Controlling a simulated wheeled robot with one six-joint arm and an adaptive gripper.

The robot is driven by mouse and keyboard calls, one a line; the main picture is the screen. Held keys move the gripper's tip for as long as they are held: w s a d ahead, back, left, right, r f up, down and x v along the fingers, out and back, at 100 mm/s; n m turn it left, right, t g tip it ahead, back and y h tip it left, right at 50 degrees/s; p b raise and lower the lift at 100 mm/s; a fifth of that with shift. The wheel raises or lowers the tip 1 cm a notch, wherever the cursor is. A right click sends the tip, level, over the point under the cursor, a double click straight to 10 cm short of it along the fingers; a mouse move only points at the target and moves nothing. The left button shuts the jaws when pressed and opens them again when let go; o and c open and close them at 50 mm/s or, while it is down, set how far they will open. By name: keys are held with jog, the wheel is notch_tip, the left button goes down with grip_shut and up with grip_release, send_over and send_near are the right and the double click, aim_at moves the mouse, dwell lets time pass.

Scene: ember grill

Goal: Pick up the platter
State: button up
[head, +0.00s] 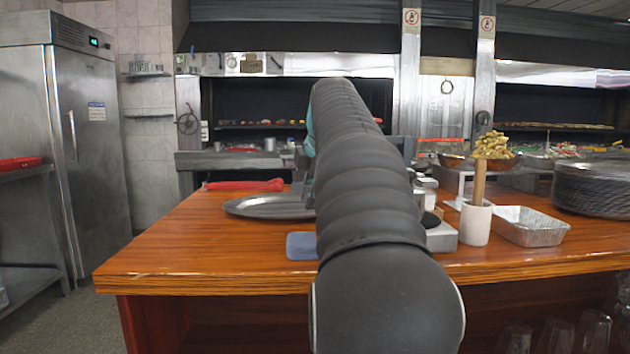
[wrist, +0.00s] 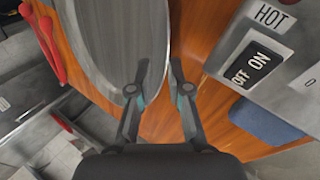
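The platter (head: 268,206) is an oval grey metal dish lying flat on the wooden counter, left of my arm in the head view. My arm hides its right end. In the wrist view the platter (wrist: 118,38) fills the upper middle and runs out of the top. My gripper (wrist: 159,66) is open, with a gap between its fingertips. The left fingertip overlaps the platter and the right one shows over bare wood, so the rim runs between them in this view. I cannot tell whether either finger touches it.
Red-handled tongs (head: 245,185) lie behind the platter. A switch box marked HOT and ON/OFF (wrist: 262,58) and a blue cloth (wrist: 262,122) lie right of my gripper.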

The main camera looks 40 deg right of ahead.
aim_at(306, 215)
jog(key=shift+x, duration=2.15)
grip_shut()
